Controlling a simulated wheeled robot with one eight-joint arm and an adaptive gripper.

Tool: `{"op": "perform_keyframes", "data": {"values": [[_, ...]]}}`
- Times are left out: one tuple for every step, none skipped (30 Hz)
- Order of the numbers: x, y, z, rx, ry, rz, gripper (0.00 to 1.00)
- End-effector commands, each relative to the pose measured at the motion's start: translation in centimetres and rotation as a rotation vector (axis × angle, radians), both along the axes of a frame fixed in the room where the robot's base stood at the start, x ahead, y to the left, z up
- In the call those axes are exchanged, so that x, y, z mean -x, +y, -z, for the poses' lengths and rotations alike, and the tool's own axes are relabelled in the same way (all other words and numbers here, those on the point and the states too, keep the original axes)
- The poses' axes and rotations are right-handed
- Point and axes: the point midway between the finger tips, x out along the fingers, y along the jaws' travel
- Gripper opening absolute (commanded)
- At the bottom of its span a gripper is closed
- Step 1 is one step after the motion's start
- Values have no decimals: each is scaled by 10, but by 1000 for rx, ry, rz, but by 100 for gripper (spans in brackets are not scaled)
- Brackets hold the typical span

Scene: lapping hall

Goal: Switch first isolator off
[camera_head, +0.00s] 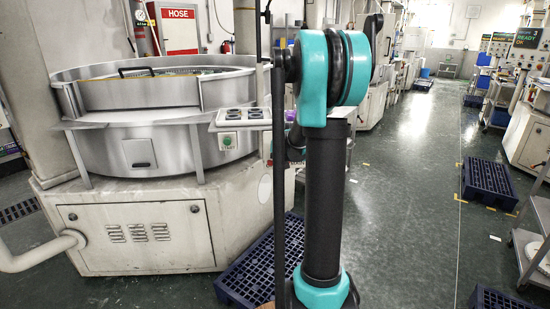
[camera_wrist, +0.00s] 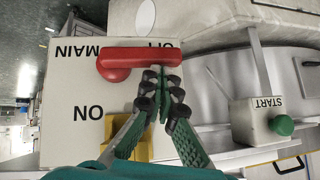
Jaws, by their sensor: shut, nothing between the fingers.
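In the wrist view an isolator box (camera_wrist: 70,130), a pale panel with upside-down MAIN, OFF and ON lettering, carries a red lever (camera_wrist: 130,57). The lever lies across the picture beside the OFF lettering, partly covering it, with its round hub at the left end. ON is printed lower left, away from the lever. My gripper (camera_wrist: 160,74) is shut and empty, its fingertips at the lower edge of the lever toward its right end. I cannot tell whether they touch it. A yellow part (camera_wrist: 122,135) shows partly behind the fingers. The head view does not clearly show the isolator or gripper.
A box with a green START button (camera_wrist: 283,125) stands right of the panel in the wrist view. In the head view a round steel lapping machine (camera_head: 150,140) stands left. Blue pallets (camera_head: 488,183) lie on the floor; the aisle (camera_head: 410,180) is mostly clear.

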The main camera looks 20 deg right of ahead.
Motion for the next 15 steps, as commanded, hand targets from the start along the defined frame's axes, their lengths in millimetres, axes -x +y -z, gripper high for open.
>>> {"op": "perform_keyframes", "data": {"values": [[0, 1, 1, -1, 2, -1, 0], [1, 1, 0, -1, 2, -1, 0], [1, 1, 0, -1, 2, -1, 0], [2, 1, -1, -1, 2, -1, 0], [3, 1, -2, -1, 2, -1, 0], [5, 0, -4, -1, 2, -1, 0], [7, 0, -6, -1, 2, -1, 0], [9, 0, -8, 0, 1, 0, 0], [13, 0, -12, 0, 1, 0, 0], [16, 0, -15, 0, 1, 0, 0], [20, 0, -18, 0, 1, 0, 0], [25, -1, -23, 0, 1, 0, 0], [28, -1, -26, 0, 1, 0, 0], [32, -1, -30, 0, 1, 1, 0], [37, -1, -34, 0, 0, 1, 0]]}}
